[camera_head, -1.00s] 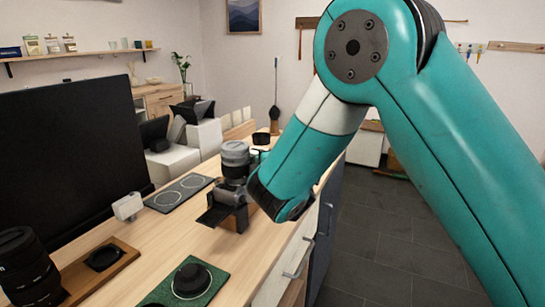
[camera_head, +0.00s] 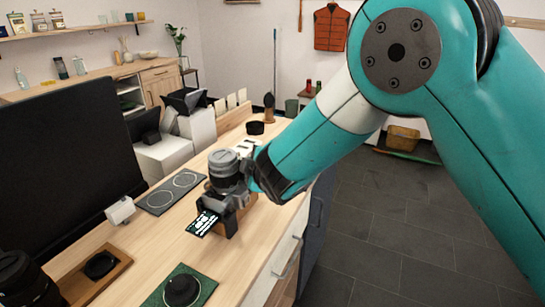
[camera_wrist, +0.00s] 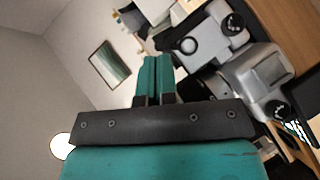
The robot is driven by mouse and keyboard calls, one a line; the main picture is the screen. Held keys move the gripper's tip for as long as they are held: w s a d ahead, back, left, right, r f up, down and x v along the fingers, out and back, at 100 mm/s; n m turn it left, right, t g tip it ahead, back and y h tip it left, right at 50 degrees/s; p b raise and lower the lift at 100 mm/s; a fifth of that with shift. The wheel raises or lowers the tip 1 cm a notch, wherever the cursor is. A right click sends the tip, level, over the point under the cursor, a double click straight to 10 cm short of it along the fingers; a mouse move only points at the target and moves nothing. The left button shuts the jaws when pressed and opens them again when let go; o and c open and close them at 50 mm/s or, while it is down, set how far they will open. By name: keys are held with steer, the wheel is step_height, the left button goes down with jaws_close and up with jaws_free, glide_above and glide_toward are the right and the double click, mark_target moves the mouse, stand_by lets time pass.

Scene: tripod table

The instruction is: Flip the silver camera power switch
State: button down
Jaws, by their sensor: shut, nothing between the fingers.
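The silver camera (camera_head: 222,200) sits on a wooden block near the right edge of the table, its large grey lens (camera_head: 224,165) pointing up. Its flip-out screen (camera_head: 203,222) is lit with white and green marks. In the wrist view a silver body with a dark dial (camera_wrist: 270,95) lies right of my gripper, and the lit screen (camera_wrist: 297,130) shows beside it. My gripper (camera_wrist: 155,64) is shut and empty, its teal fingers together. In the head view my wrist is close against the camera's right side, hiding part of it. I cannot make out the power switch.
A dark pad with two rings (camera_head: 171,192), a small white box (camera_head: 120,210) and a green mat with a black disc (camera_head: 181,290) are on the table. A big black monitor (camera_head: 70,155) stands at left. Open floor (camera_head: 390,215) lies at right.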

steer(key=shift+r, duration=0.1)
steer(key=shift+r+p, duration=0.45)
steer(key=shift+r, duration=0.3)
